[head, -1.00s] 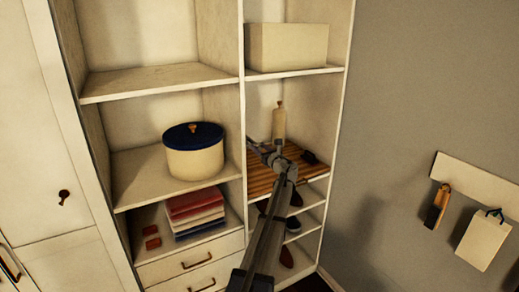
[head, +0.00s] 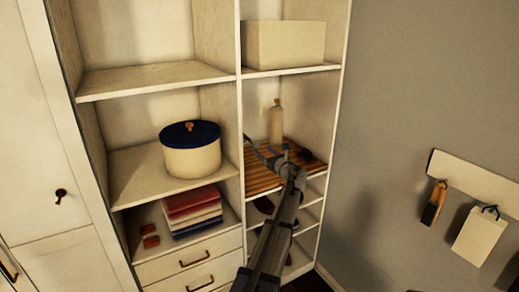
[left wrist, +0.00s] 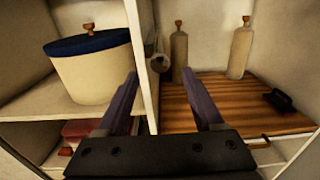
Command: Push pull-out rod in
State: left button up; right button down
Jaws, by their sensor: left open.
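My left gripper (head: 266,152) is open and empty in front of the divider and the slatted shelf in the head view. I cannot make out the rod behind the gripper in the head view. My right gripper is not in view.
A round box (head: 192,150) with a blue lid stands left of the divider (left wrist: 146,50). Bottles (left wrist: 240,50) and a small black object (left wrist: 281,100) stand on the slatted shelf (left wrist: 235,108). Folded cloths (head: 193,212) lie below. A pale bin (head: 284,44) is above.

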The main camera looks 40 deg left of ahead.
aim_at(257, 145)
pick_arm(q)
jog(key=shift+s+d, duration=0.25)
jog(key=shift+d, duration=0.3)
jog(key=shift+x, duration=3.2)
jog(key=shift+r, duration=0.15)
grip_shut()
